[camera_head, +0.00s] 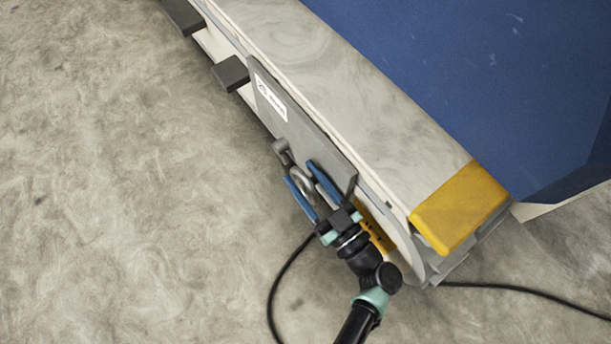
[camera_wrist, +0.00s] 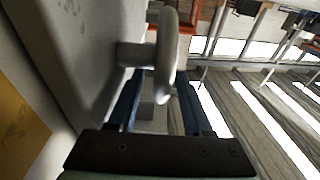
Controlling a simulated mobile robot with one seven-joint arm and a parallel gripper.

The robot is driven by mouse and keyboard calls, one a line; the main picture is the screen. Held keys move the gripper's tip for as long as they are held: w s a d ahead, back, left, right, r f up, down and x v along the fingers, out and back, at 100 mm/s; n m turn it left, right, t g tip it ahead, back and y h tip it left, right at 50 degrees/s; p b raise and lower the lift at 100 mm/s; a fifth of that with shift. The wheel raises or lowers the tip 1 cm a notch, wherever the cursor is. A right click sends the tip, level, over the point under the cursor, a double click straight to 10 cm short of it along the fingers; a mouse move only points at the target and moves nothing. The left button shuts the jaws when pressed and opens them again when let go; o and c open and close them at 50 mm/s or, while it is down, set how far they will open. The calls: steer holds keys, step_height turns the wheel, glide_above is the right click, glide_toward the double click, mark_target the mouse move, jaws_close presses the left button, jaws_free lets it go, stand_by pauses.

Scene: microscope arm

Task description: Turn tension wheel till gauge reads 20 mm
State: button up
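A grey metal wheel (camera_head: 299,184) sticks out from the side panel of a long machine in the head view. In the wrist view the wheel (camera_wrist: 167,45) appears nearly edge-on, on a short shaft (camera_wrist: 132,54) from the grey panel. My gripper (camera_head: 300,172) has its two blue fingers spread, one on each side of the wheel. In the wrist view the gripper (camera_wrist: 160,80) shows the near part of the rim between the fingers. I cannot tell whether either finger touches it. No readable gauge or scale is visible.
The machine has a wide blue surface (camera_head: 480,80), a grey side panel (camera_head: 315,133) with a white label (camera_head: 270,98), a yellow end block (camera_head: 459,207) and dark blocks (camera_head: 230,73) along its side. A black cable (camera_head: 275,290) lies on the floor. Open floor (camera_head: 120,180) stretches left.

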stand_by(0.3)
steer(key=p+v, duration=0.3)
steer(key=v, duration=1)
